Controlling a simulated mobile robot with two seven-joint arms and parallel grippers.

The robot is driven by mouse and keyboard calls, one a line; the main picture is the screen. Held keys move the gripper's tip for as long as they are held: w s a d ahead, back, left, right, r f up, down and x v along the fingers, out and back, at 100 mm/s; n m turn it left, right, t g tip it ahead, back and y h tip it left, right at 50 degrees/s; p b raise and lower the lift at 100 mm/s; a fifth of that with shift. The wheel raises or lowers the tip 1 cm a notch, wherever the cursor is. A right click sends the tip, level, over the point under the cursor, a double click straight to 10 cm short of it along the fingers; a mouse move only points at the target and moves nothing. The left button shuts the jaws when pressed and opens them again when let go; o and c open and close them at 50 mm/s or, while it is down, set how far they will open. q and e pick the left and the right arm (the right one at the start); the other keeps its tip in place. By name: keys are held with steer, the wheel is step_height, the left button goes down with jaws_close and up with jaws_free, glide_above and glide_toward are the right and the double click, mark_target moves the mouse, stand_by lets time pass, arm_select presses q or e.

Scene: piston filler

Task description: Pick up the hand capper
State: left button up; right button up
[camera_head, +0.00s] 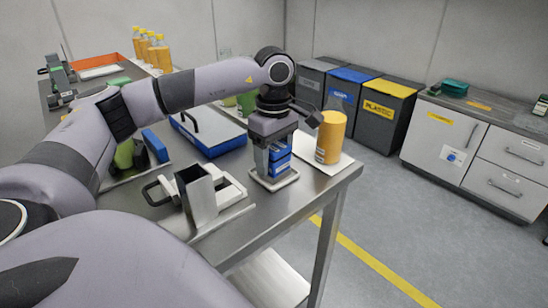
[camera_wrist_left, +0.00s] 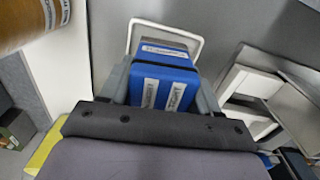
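The hand capper appears to be the blue, labelled block (camera_head: 281,165) standing in a small white-based holder at the near right part of the steel table. My left gripper (camera_head: 272,145) is above it, pointing down, with its fingers on either side of the blue block. In the left wrist view, the blue block (camera_wrist_left: 163,88) with white labels sits between the two grey fingers (camera_wrist_left: 162,88). I cannot tell whether the fingers press on it. The block still appears to be in its holder. My right gripper is not in view.
A yellow-orange cylinder (camera_head: 331,137) stands close to the right of the gripper on a white mat. A metal chute-like part (camera_head: 198,197) with white pieces is to the left. A blue flat case (camera_head: 210,133) lies behind. Bins (camera_head: 385,108) and cabinets (camera_head: 478,150) stand beyond the table edge.

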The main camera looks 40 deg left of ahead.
mark_target(274, 145)
arm_select(q)
steer(key=shift+r, duration=0.1)
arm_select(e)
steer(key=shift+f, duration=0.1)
